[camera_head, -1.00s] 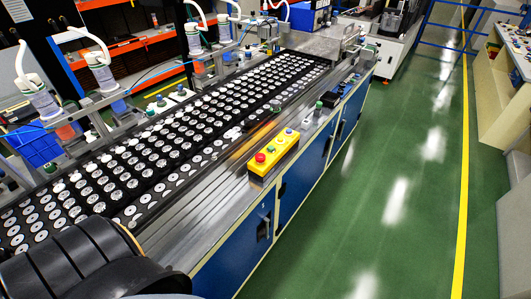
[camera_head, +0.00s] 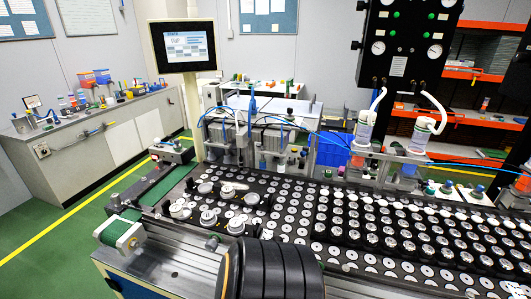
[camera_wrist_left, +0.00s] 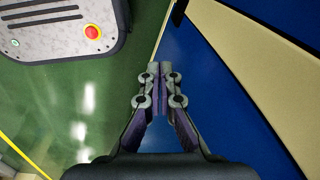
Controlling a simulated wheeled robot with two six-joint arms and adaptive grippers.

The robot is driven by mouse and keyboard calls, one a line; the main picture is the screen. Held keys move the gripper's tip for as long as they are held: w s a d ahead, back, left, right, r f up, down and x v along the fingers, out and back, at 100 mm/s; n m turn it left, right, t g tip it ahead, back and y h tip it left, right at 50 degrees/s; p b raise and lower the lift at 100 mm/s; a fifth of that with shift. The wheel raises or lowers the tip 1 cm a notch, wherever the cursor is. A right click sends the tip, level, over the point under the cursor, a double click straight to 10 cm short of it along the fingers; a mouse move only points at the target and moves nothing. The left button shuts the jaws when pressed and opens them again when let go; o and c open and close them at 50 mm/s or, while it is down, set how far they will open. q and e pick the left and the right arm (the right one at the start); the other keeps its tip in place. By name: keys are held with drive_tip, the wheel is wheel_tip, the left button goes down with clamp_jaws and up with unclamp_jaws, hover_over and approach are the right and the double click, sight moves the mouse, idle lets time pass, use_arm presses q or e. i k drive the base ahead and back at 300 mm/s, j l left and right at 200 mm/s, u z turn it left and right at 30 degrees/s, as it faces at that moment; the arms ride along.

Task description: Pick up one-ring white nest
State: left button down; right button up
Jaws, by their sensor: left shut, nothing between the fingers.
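In the head view, black trays on the line (camera_head: 300,228) hold rows of small white round parts (camera_head: 395,240). At the line's left end stand several larger white and grey round pieces, such as one at the front (camera_head: 236,225) and one beside it (camera_head: 208,218). A white piece (camera_head: 228,190) lies farther back. I cannot tell which of them is the one-ring white nest. My left gripper (camera_wrist_left: 161,76) shows only in the left wrist view, shut and empty, in front of a blue cabinet face and away from the parts. My right gripper is not in view.
A monitor (camera_head: 184,46) on a post stands behind the line's left end. A green roller unit (camera_head: 119,232) sits at the front left. Bottles with white hoses (camera_head: 421,135) and gauges stand behind the trays. In the wrist view, green floor (camera_wrist_left: 80,105) lies left of the blue cabinet (camera_wrist_left: 220,90).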

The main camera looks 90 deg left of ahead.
sight(176, 210)
drive_tip(key=u, duration=3.6)
